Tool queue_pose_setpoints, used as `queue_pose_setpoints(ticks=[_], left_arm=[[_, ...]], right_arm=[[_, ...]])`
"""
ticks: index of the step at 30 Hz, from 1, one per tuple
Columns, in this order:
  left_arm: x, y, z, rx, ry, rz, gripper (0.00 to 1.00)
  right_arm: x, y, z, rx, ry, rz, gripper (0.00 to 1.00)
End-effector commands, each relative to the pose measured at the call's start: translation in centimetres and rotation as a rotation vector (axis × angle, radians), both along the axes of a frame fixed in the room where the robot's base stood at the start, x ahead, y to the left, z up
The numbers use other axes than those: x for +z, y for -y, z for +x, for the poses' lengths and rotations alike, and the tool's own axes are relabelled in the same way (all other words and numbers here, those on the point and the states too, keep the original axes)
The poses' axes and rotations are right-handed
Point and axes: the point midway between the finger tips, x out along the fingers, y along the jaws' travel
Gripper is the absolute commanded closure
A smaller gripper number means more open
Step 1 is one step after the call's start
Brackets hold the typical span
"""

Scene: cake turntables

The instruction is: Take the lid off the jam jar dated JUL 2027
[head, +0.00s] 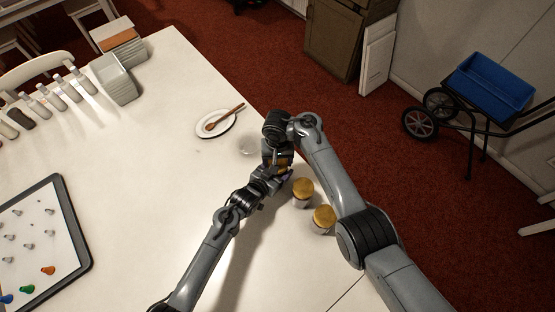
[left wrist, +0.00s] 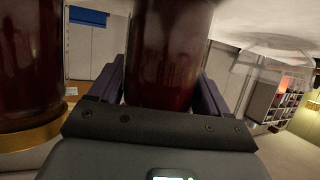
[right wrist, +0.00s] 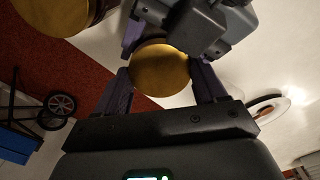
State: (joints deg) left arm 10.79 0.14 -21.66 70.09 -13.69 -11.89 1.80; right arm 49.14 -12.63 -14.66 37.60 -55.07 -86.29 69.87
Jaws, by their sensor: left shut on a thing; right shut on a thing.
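A jam jar with dark red contents (left wrist: 163,60) stands between the fingers of my left gripper (left wrist: 165,85), which is shut on its body. Its gold lid (right wrist: 160,68) lies between the fingers of my right gripper (right wrist: 165,75), which is shut on it from above. In the head view both grippers meet at this jar and largely cover it. I cannot tell whether lid and jar touch. Two other jars with gold lids, a nearer one (head: 323,217) and a farther one (head: 303,188), stand just right of it. No date is readable.
A white plate (head: 202,130) with a wooden spoon (head: 224,117) lies beyond the grippers, near the table edge. A clear glass item (head: 248,147) stands just left of them. A dark-framed board (head: 86,252) with pegs lies at left. The middle of the white table (head: 140,165) is clear.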

Motion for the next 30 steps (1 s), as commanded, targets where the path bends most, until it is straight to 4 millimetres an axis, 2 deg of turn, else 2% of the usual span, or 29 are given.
queue_pose_setpoints(ticks=[2, 3, 7, 20, 30], left_arm=[[-0.2, -0.1, 0.0, 0.001, -0.003, 0.003, 1.00], [-0.2, -0.1, 0.0, 0.001, -0.004, 0.002, 1.00], [-0.2, -0.1, 0.0, 0.001, -0.004, 0.002, 1.00], [-0.2, 0.1, -0.1, -0.002, -0.004, 0.002, 1.00], [-0.2, 0.0, -0.1, -0.001, -0.005, 0.002, 1.00]], right_arm=[[0.0, 0.0, 0.0, 0.000, 0.000, 0.001, 0.66], [0.0, -0.1, 0.0, -0.001, 0.000, 0.001, 0.23], [0.0, -0.1, 0.0, -0.002, 0.000, 0.001, 0.04], [0.3, -0.4, -0.1, 0.001, 0.001, 0.005, 0.04], [3.9, -0.4, -0.1, 0.003, 0.002, 0.006, 0.04]])
